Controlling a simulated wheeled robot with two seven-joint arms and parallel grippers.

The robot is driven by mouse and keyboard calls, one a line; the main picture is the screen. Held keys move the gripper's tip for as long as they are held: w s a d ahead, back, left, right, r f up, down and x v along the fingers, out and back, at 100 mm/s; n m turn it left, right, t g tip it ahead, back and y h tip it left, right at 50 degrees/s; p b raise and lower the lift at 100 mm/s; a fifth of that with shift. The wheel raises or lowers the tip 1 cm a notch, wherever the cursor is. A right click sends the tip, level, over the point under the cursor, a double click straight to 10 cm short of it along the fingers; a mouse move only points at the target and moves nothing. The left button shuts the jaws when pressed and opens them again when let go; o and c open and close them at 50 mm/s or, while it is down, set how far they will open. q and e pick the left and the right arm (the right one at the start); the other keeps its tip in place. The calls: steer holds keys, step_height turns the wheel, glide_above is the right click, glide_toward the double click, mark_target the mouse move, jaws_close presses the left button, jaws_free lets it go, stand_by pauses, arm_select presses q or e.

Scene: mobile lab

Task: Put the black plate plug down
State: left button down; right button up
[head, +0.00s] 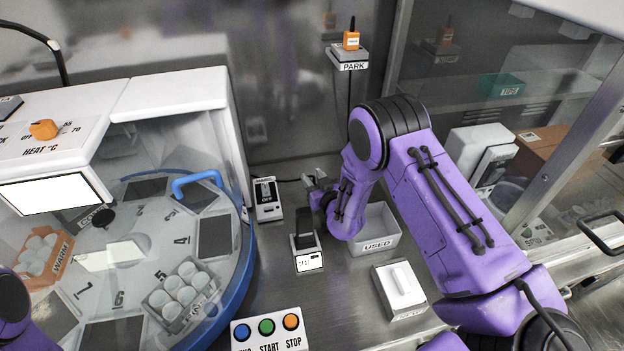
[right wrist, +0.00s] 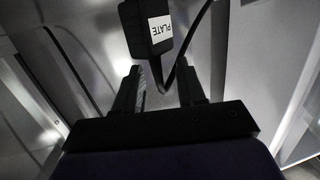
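The black plate plug (right wrist: 147,27), with a white PLATE label, shows in the right wrist view just beyond my right gripper's fingertips. Its black cable loops down toward the gap between the fingers and back up. My right gripper (right wrist: 160,82) is open, with a clear gap between its fingers and the plug not between them. In the head view the right gripper (head: 316,186) is beside the USED bin, near the back wall. I cannot make the plug out there, and cannot tell what it rests on. My left gripper is out of view.
A USED bin (head: 377,249) stands right of the gripper. A black upright device (head: 308,261) on a white base and a small white unit (head: 267,208) stand left. The PARK shelf (head: 348,64) holds an orange plug (head: 351,41). A button box (head: 268,330) is in front.

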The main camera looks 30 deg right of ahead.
steer(key=shift+s+a+f, duration=0.1)
steer(key=shift+s+f, duration=0.05)
steer(key=shift+f, duration=0.15)
steer(key=shift+r+p, duration=0.5)
steer(key=shift+p, duration=0.05)
steer(key=shift+s, duration=0.3)
steer(key=s+r+b, duration=0.2)
steer(key=s, duration=0.9)
steer(key=shift+a+b, duration=0.2)
steer(key=shift+b, duration=0.2)
steer(key=shift+r, duration=0.15)
